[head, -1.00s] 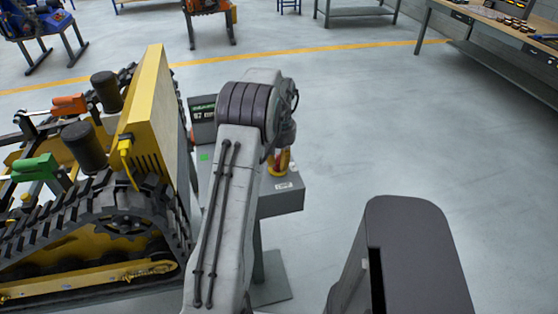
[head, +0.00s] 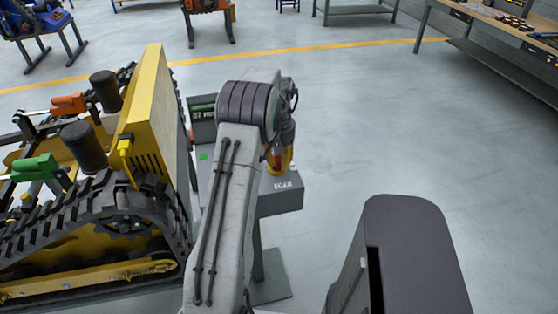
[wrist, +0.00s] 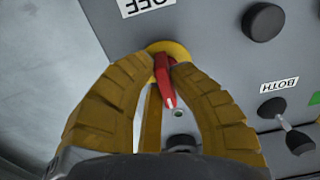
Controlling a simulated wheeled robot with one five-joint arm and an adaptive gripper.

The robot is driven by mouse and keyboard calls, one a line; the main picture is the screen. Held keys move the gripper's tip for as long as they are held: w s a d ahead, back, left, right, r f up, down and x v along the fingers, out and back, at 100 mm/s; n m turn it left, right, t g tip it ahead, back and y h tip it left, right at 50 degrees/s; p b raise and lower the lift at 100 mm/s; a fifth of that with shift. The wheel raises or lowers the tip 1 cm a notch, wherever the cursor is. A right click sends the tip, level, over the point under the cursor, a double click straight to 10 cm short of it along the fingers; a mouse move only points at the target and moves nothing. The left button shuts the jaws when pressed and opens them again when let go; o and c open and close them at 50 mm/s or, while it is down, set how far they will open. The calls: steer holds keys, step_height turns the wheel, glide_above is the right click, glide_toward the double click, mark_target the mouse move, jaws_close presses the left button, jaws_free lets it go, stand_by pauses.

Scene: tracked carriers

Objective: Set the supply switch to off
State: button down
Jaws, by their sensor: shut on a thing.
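The supply switch (wrist: 163,78) is a red handle on a round yellow base, set in a grey panel (wrist: 215,50). Its white-marked tip points down in the wrist view, away from the upside-down OFF label (wrist: 143,6) above it. My gripper (wrist: 162,66) has its yellow-brown fingers on both sides of the red handle, shut on it near the base. In the head view my gripper (head: 280,158) is low over the right part of the grey control box (head: 282,204), and my arm hides much of the box.
A black knob (wrist: 263,22), a toggle lever (wrist: 290,132) by a BOTH label (wrist: 278,85) and a green part (wrist: 315,99) share the panel. A yellow tracked carrier (head: 150,110) stands close left of the box. The floor right of the box is open.

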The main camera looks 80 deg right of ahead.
steer(key=shift+a+f, duration=0.1)
steer(key=c, duration=1.1)
jaws_free()
step_height(320, 180, up, 12)
steer(key=shift+r, duration=0.1)
